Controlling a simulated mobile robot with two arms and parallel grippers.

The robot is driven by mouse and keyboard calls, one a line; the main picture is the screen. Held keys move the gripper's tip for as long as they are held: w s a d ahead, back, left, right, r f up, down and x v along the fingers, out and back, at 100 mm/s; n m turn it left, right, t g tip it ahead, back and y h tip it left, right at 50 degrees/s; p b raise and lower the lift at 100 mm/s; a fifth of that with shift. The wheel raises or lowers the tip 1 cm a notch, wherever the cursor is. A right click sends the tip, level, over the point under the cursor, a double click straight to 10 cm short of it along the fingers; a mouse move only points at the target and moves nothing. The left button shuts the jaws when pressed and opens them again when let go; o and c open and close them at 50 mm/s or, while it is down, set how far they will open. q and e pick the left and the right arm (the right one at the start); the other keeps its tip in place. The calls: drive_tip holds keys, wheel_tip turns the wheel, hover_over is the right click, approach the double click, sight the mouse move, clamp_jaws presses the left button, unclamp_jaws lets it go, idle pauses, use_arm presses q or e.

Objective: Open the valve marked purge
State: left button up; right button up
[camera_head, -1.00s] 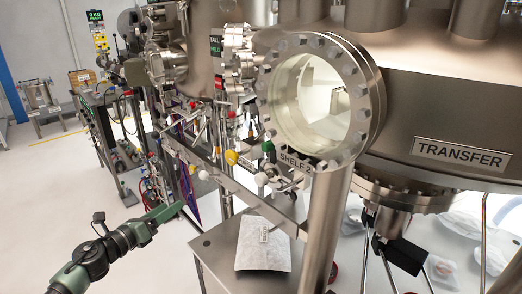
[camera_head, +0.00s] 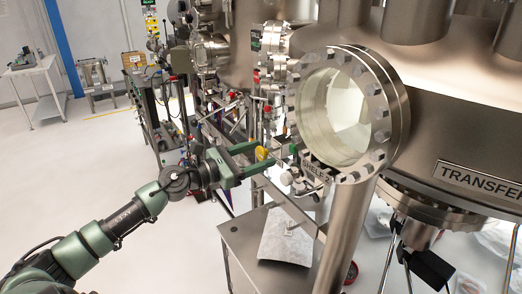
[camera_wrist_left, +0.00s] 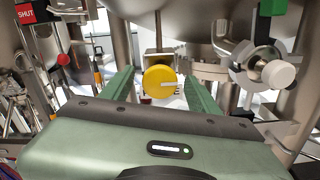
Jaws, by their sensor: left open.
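A round yellow knob (camera_head: 261,154) sits on the valve row below the large round window. In the left wrist view the yellow knob (camera_wrist_left: 159,81) faces me with a pale mark on its right side. My left gripper (camera_head: 259,156) is open, its green fingers on either side of the yellow knob. In the wrist view the gripper (camera_wrist_left: 159,78) shows a gap between each finger and the knob. I cannot read a purge label in any view, so I cannot tell which valve bears it. My right gripper is not in view.
A white knob (camera_wrist_left: 278,73) on a metal stem stands right of the fingers. A red part with a SHUT sign (camera_wrist_left: 26,13) is at the left. The flanged window (camera_head: 340,115) and a thick metal post (camera_head: 345,235) are close by. A steel table (camera_head: 240,240) is below.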

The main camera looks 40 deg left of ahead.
use_arm(q)
drive_tip(key=shift+w+d, duration=0.1)
drive_tip(key=shift+w, duration=0.3)
clamp_jaws()
